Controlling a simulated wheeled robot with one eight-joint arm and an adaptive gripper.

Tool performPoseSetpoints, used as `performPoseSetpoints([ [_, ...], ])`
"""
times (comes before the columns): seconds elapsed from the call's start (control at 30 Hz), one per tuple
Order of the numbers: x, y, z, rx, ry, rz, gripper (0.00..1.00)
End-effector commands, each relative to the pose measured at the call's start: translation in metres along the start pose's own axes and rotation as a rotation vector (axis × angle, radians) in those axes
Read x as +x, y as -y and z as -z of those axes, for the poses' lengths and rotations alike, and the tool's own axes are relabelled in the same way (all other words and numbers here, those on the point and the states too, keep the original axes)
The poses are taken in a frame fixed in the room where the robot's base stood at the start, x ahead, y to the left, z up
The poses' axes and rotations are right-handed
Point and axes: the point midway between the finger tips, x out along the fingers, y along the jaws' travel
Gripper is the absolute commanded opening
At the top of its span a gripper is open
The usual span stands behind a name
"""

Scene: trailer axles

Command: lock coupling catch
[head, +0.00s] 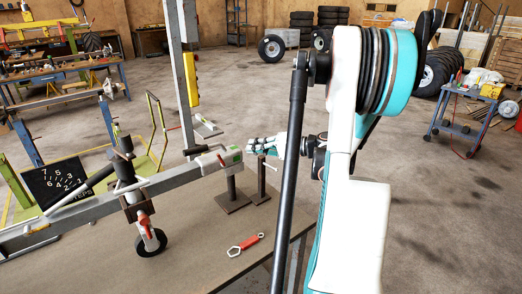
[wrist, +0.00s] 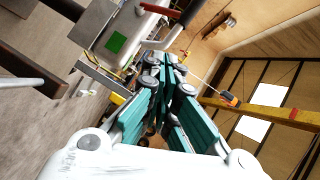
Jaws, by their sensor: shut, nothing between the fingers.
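The coupling (head: 213,163) is a grey metal head at the right end of the trailer drawbar (head: 75,215), with a green mark on its side. In the wrist view the coupling (wrist: 130,32) fills the upper left, with its green square (wrist: 115,42), a red bar (wrist: 162,10) and a grey bent handle (wrist: 172,32) near it. I cannot tell which part is the catch. My gripper (head: 252,147) is just right of the coupling's end, with teal fingers. In the wrist view its fingers (wrist: 166,62) are together and empty, near the coupling; contact cannot be told.
The drawbar lies over a brown table (head: 205,238), with a jockey wheel (head: 151,242) hanging from it. A stand (head: 232,195) is under the coupling. A yellow-and-grey post (head: 190,78) rises behind.

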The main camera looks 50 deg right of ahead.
Motion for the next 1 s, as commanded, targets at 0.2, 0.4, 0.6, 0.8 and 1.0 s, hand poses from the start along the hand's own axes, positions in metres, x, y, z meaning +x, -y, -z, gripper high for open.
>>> performPoseSetpoints([
  [0.2, 0.046, -0.002, -0.001, -0.002, 0.004, 0.001, 0.0],
  [0.4, 0.068, -0.002, -0.018, -0.001, 0.001, 0.0, 0.0],
  [0.6, 0.078, -0.001, -0.027, 0.0, 0.0, 0.0, 0.0],
  [0.8, 0.079, 0.0, -0.028, 0.0, -0.001, -0.001, 0.0],
  [1.0, 0.079, 0.0, -0.028, -0.001, -0.001, -0.001, 0.0],
])
